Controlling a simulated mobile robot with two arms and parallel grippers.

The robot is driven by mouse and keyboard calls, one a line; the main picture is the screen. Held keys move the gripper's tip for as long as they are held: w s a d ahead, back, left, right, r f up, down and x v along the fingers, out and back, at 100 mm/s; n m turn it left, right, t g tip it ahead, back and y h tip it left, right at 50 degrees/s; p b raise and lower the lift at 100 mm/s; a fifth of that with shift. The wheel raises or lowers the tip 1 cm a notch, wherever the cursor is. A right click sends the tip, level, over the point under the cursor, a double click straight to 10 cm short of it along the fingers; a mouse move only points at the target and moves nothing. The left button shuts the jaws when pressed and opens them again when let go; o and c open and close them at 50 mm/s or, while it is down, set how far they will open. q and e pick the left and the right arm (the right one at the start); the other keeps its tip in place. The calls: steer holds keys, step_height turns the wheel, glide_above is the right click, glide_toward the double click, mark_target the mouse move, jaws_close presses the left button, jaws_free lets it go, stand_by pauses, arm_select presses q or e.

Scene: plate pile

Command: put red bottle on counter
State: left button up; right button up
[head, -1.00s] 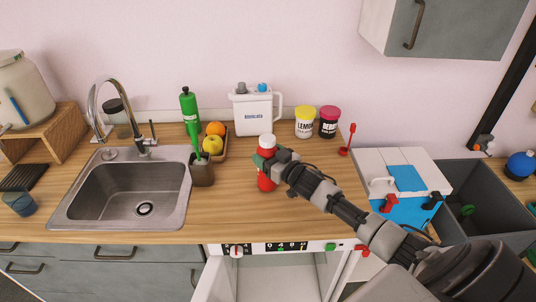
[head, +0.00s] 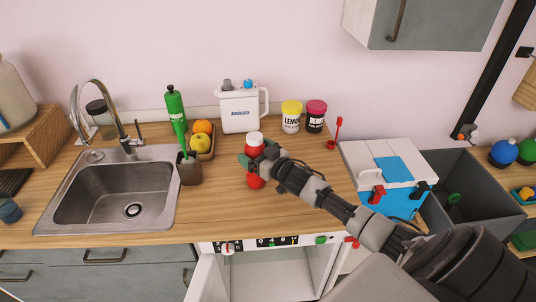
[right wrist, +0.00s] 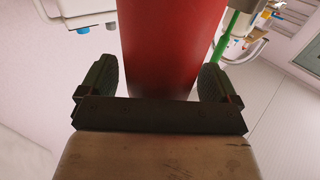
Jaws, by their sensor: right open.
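The red bottle (head: 255,181) with a white cap stands upright on the wooden counter (head: 226,222), right of the sink. My right gripper (head: 250,158) is at the bottle's upper part, reaching in from the right. In the right wrist view the red bottle (right wrist: 172,45) fills the space between the two dark fingers of the gripper (right wrist: 160,80). The fingers are open, with a visible gap on each side of the bottle. Part of the bottle is hidden behind the gripper in the head view. My left gripper is not in view.
Left of the bottle are a brown holder (head: 190,170) with a green brush and a fruit basket (head: 207,148). A white jug (head: 240,112) and two jars (head: 291,117) stand behind. The sink (head: 118,190) is further left. The counter front is clear.

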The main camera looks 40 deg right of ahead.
steer(key=s+d+b, duration=0.1)
steer(key=s+b, duration=0.1)
steer(key=s, duration=0.9)
steer(key=shift+s+d, duration=0.35)
steer(key=shift+d, duration=0.05)
